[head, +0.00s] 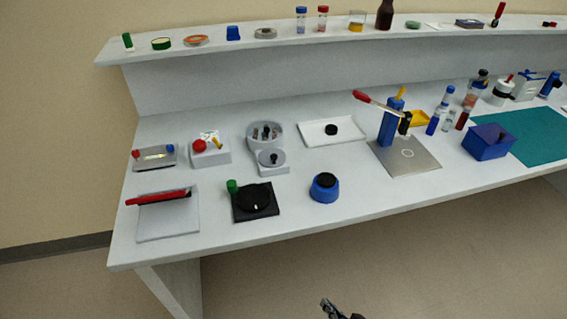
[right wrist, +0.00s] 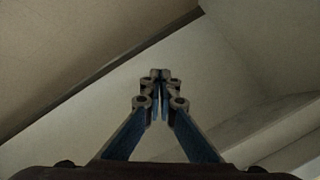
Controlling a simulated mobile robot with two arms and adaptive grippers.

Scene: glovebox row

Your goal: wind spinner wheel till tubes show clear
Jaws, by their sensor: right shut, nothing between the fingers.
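The spinner (head: 250,143) stands on the left half of the bench, a light grey unit with a round bowl at the back. Several small dark-topped tubes (head: 265,132) sit in the bowl; whether they are clear is too small to tell. Its wheel (head: 263,160) is a grey disc with a dark knob, in front of the bowl. My right gripper (head: 326,303) is at the bottom edge of the head view, in front of the bench and well away from the spinner. It is shut and empty in the right wrist view (right wrist: 160,76). My left gripper is not in view.
Near the spinner are a black turntable with a green knob (head: 255,199), a blue round pot (head: 324,188), a white box with a red button (head: 210,150) and a white tray (head: 345,140). A lever press (head: 389,125) stands right. The bench's front edge is mostly clear.

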